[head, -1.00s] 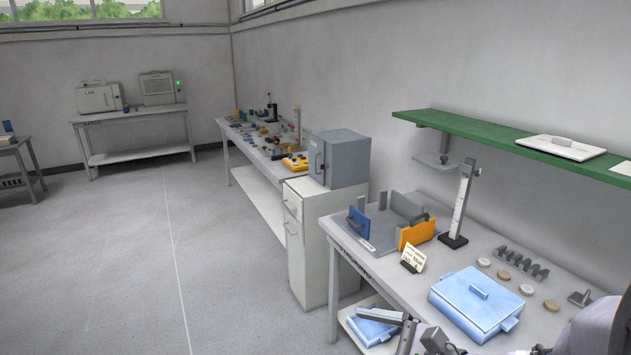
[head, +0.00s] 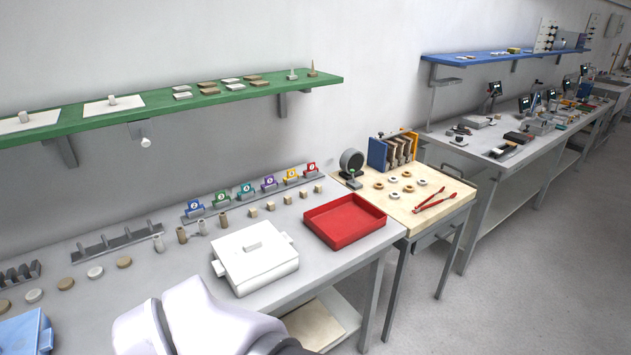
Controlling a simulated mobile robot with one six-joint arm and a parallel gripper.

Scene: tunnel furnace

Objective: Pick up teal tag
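The teal tag (head: 246,191) stands upright in a row of coloured numbered tags along the back of the grey bench. A green tag (head: 221,198) is on its left and a purple tag (head: 268,184) on its right. A blue tag (head: 194,209) stands at the left end of the row; a yellow tag (head: 291,175) and a red tag (head: 311,169) stand at the right. Part of my white arm shows at the bottom of the view, well in front of the tags. My gripper is out of view.
Small beige cubes (head: 270,205) and short cylinders (head: 182,235) stand before the tags. A lidded white box (head: 255,260) and a red tray (head: 345,221) lie nearer the front. A green shelf (head: 215,98) overhangs the back. A wooden-topped table (head: 405,210) adjoins at right.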

